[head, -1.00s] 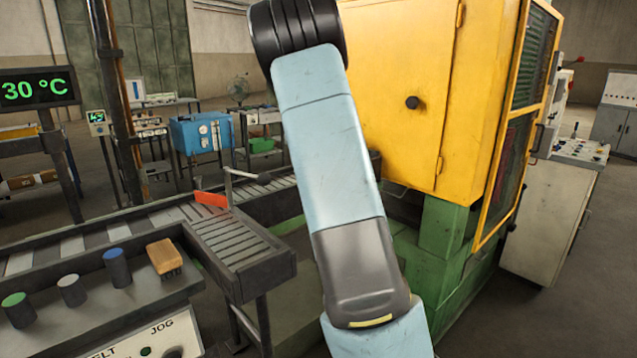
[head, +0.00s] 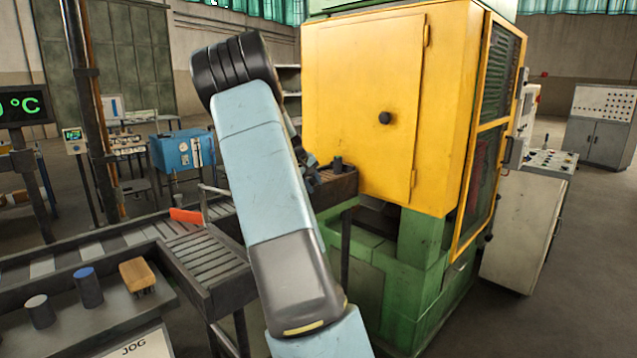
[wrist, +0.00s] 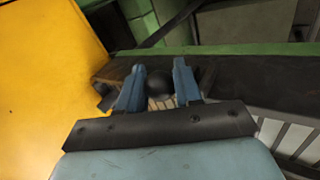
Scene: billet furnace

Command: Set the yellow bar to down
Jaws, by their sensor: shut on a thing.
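In the wrist view, my gripper (wrist: 158,72) has its two blue fingers on either side of a round black knob (wrist: 159,87) and is shut on it. The knob's stem is hidden, so I cannot tell what it belongs to. A small pale ridged patch shows just below it. In the head view, my gripper (head: 312,172) is mostly hidden behind my arm, near the end of the roller line beside the yellow cabinet (head: 365,90). I cannot make out a separate yellow bar in either view.
A dark block (head: 337,180) stands by the gripper at the cabinet's left. The roller conveyor (head: 205,255) with an orange-red plate (head: 187,215) lies left of my arm. A panel with blue (head: 88,287) and grey knobs and a brush (head: 137,275) is at front left. Open floor lies at right.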

